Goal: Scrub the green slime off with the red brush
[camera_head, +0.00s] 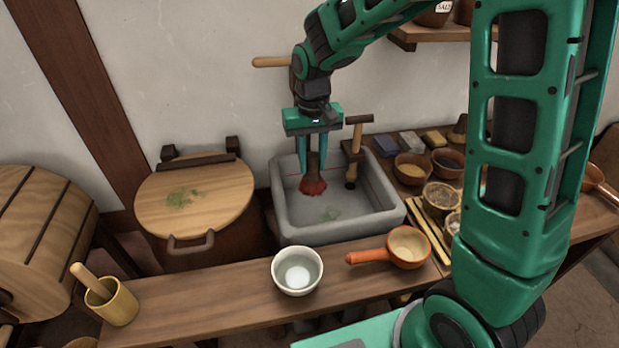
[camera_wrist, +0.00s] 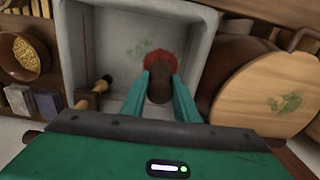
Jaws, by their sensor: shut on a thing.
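My gripper (camera_head: 314,160) is shut on the dark handle of the red brush (camera_head: 313,186) and holds it upright, bristles down, inside the grey stone sink (camera_head: 388,216). In the wrist view the red bristles (camera_wrist: 161,62) show between and beyond my fingers (camera_wrist: 160,85). Green slime (camera_head: 331,213) lies on the sink floor beside the bristles; it also shows in the wrist view (camera_wrist: 139,48). Another green patch (camera_head: 181,198) is on the round wooden lid (camera_head: 222,212) left of the sink. I cannot tell whether the bristles touch the sink floor.
A wooden tap (camera_head: 353,150) stands at the sink's back right. A white bowl (camera_head: 297,270) and an orange-handled pan (camera_head: 408,247) sit on the front plank (camera_head: 200,302). Several small bowls crowd the right side. A wooden peg (camera_head: 271,62) juts from the wall.

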